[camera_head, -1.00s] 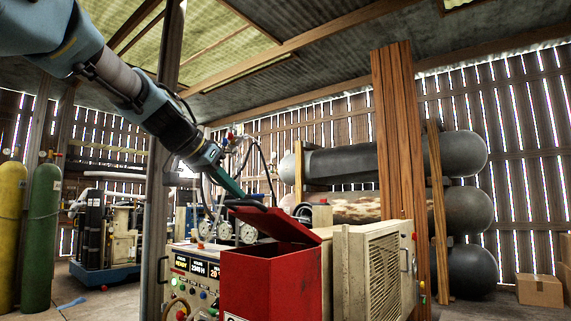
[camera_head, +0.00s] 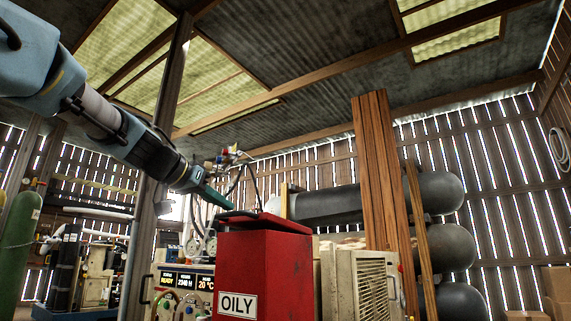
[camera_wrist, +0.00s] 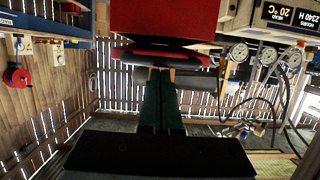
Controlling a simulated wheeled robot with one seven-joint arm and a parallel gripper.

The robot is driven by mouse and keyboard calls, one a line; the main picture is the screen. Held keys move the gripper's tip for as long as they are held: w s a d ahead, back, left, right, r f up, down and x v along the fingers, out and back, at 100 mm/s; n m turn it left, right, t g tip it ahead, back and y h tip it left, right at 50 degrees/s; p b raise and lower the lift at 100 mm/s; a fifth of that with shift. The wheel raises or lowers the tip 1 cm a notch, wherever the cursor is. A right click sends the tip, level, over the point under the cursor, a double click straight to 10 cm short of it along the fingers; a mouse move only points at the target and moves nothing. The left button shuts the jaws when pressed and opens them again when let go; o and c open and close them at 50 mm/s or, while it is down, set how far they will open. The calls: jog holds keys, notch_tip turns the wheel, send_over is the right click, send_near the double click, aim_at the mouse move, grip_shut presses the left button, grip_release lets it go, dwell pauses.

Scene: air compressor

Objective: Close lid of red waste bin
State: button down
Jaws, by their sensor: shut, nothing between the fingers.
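The red waste bin (camera_head: 265,270) with an OILY label stands low in the middle of the head view. Its red lid (camera_head: 275,222) lies nearly flat over the top, slightly tilted. I cannot tell whether it is fully down. My gripper (camera_head: 231,205), with green fingers, is shut and empty at the lid's upper left edge. In the wrist view, which is upside down, the bin (camera_wrist: 160,18) is at the top. The fingertips (camera_wrist: 160,72) reach the lid's edge (camera_wrist: 158,58), and a dark band shows between lid and bin. Contact is unclear.
A control panel (camera_head: 187,281) with gauges and hoses stands left of and behind the bin. A beige vented box (camera_head: 362,285) stands close on its right. A wooden post (camera_head: 378,170) and dark tanks (camera_head: 445,245) are behind. Open air lies above the bin.

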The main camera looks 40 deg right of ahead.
aim_at(219, 218)
jog(key=shift+a+f+b, duration=0.15)
jog(key=shift+f+b, duration=0.7)
jog(key=shift+b, duration=0.2)
jog(key=shift+a+f+b, duration=0.1)
jog(key=shift+f+b, duration=0.7)
jog(key=shift+b, duration=0.2)
jog(key=shift+f, duration=0.1)
